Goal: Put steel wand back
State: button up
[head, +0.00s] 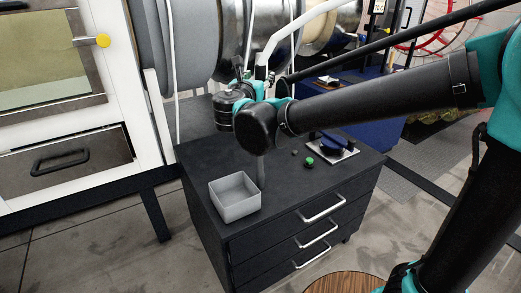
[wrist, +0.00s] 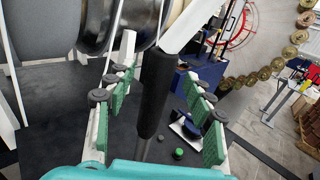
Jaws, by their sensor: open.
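In the wrist view a long upright piece with a black sleeve (wrist: 153,92) and a thin grey lower end (wrist: 142,149) stands between the fingers of my gripper (wrist: 158,78). It appears to be the steel wand. My gripper is open, with one green-padded finger on each side of the sleeve; a gap shows at both sides. In the head view a thin grey rod (head: 261,172) shows below my arm, over the cabinet top beside a grey tray. My wrist and arm hide its upper part. I cannot tell whether its lower end touches the cabinet.
The open grey tray (head: 234,197) sits on the dark drawer cabinet (head: 205,166). A green button (head: 309,161) and a blue item on a pale plate (head: 346,155) are at its right. Large spools (head: 232,40) stand close behind. A white-framed machine (head: 140,90) is at left.

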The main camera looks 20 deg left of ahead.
jog(key=w, duration=0.2)
jog(key=shift+w+a, duration=0.1)
jog(key=shift+w, duration=0.25)
grip_shut()
